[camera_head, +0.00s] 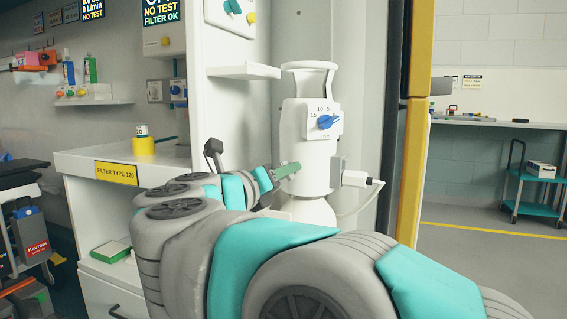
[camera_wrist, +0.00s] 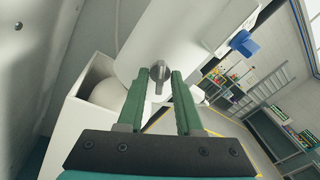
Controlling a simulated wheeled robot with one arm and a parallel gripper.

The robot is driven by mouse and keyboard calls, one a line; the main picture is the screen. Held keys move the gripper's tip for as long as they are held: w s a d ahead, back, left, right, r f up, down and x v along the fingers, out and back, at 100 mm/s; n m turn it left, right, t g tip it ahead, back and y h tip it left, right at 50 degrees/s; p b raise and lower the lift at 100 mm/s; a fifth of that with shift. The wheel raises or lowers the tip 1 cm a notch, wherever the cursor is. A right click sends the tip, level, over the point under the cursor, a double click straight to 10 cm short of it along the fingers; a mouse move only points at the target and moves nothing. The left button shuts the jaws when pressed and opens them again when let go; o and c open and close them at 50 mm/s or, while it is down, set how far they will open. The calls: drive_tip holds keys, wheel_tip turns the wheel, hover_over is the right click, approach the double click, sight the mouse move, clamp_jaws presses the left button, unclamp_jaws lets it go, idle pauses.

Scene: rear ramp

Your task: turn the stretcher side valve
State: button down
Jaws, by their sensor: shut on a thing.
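The white cylinder unit (camera_head: 307,165) stands upright in the niche, with a loop handle on top and a blue dial (camera_head: 325,122) on its front. In the wrist view the blue dial (camera_wrist: 243,43) is at upper right. The side valve (camera_wrist: 158,74), a small grey metal knob with a short lever, sticks out from the cylinder. My gripper (camera_wrist: 160,85) has its green fingers on either side of the valve and is shut on it. In the head view my gripper (camera_head: 287,170) reaches the cylinder's left side; the valve is hidden there.
A white fitting with a hose (camera_head: 358,180) is on the cylinder's right side. A shelf (camera_head: 243,71) juts out at upper left, and a counter with a yellow cup (camera_head: 143,147) stands left. A yellow post (camera_head: 414,150) borders the niche; open floor lies beyond it.

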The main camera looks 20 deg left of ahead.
drive_tip(key=n+p, duration=0.4)
drive_tip(key=p, duration=0.1)
drive_tip(key=n+p, duration=0.4)
drive_tip(key=n, duration=0.1)
drive_tip(key=n+p, duration=0.4)
drive_tip(key=p, duration=0.1)
drive_tip(key=shift+d+r+n+p, duration=0.1)
drive_tip(key=shift+r+n+p, duration=0.25)
drive_tip(key=shift+n, duration=0.05)
drive_tip(key=c, duration=0.9)
unclamp_jaws()
drive_tip(key=shift+d, duration=0.1)
drive_tip(key=shift+c, duration=0.2)
drive_tip(key=shift+f, duration=0.1)
